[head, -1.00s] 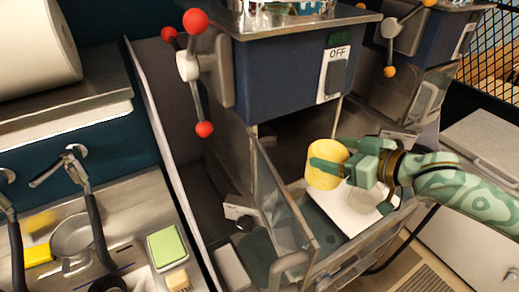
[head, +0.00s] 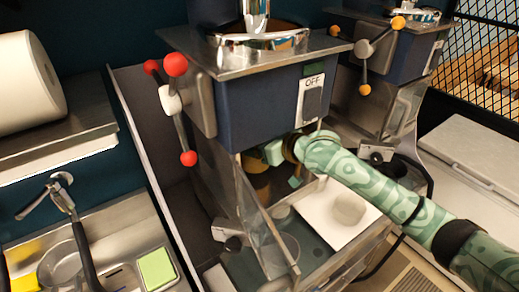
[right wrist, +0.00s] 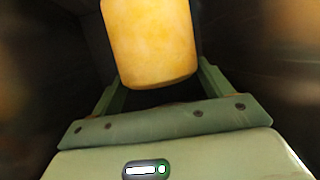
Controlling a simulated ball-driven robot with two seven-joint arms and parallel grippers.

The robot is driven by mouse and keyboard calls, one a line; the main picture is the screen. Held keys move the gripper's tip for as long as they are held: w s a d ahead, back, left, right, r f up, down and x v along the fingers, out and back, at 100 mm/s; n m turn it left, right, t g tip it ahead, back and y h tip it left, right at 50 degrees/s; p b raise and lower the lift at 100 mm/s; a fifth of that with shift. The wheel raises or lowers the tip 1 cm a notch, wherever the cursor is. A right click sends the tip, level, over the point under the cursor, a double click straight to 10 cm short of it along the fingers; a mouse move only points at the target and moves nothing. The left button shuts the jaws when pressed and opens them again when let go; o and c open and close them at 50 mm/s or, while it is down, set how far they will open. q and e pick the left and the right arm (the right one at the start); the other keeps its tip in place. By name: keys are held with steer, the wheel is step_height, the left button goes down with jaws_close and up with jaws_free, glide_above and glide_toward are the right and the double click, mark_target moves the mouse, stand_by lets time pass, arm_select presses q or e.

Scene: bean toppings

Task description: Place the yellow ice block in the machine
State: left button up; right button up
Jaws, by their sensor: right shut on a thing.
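The ice machine (head: 258,98) is a dark blue box with a red-knobbed crank and a switch reading OFF. Below it is an open bay with a clear panel (head: 262,222) at its side. My right arm reaches in from the right, and my right gripper (head: 270,160) is inside the bay, under the blue housing. It is shut on the yellow ice block (right wrist: 150,42), a cylinder that fills the top middle of the right wrist view between the fingers. In the head view the block is shaded and mostly hidden by the gripper and panel. My left gripper is not in view.
A white board (head: 325,220) with a round grey piece (head: 350,208) lies below my right arm. A second blue machine (head: 395,55) stands to the right. A sink with a pan (head: 60,268) and a green sponge (head: 157,268) is at the left.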

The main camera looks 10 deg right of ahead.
steer(key=shift+f, duration=1.5)
steer(key=shift+s+f, duration=0.1)
steer(key=shift+f, duration=0.05)
steer(key=o, duration=1.6)
steer(key=shift+s+d, duration=0.25)
steer(key=v, duration=1.1)
steer(key=shift+s, duration=0.2)
steer(key=shift+d, duration=0.1)
